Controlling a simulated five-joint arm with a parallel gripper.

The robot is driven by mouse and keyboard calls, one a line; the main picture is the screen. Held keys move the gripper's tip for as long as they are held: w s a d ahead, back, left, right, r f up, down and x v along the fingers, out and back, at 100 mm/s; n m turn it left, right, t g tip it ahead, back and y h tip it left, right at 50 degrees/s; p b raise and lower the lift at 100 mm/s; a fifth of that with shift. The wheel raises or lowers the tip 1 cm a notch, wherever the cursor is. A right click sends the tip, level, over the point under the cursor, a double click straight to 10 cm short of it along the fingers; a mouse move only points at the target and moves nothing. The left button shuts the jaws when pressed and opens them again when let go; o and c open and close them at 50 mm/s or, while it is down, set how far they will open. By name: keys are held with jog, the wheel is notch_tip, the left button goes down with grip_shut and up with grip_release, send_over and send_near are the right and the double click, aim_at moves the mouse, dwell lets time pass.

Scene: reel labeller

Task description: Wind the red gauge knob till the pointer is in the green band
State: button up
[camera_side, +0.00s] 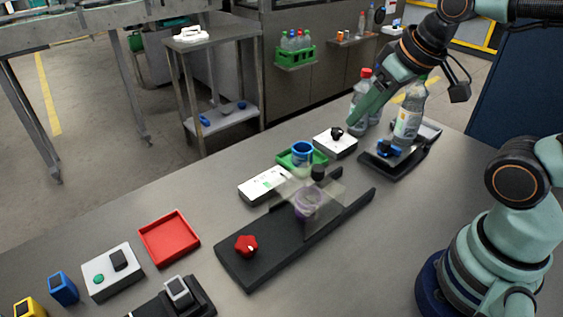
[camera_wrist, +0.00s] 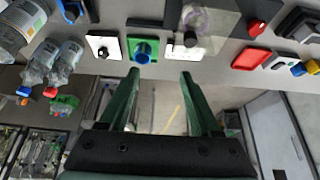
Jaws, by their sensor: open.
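The red gauge knob (camera_side: 246,246) sits on the near end of a long black base (camera_side: 262,268). It also shows in the wrist view (camera_wrist: 257,27) at the upper right. A white box (camera_side: 262,187) beside the base bears small coloured marks; I cannot make out a pointer or green band on it. My gripper (camera_side: 357,115) is up near the bottles at the back right, well away from the knob. In the wrist view my gripper (camera_wrist: 160,74) is open, with nothing between its fingers.
A clear panel (camera_side: 335,194) and dark rail stand on the black base behind the knob. A blue cup (camera_side: 302,152), a white box with a black knob (camera_side: 336,144) and bottles (camera_side: 408,115) are farther back. A red tray (camera_side: 169,238) lies left.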

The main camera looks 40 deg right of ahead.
jog(key=o, duration=0.3)
jog(key=n+g, duration=0.6)
jog(key=n, duration=1.2)
send_over(246, 243)
notch_tip(246, 243, down, 9)
notch_tip(246, 243, down, 11)
jog(key=shift+f, duration=0.15)
grip_shut()
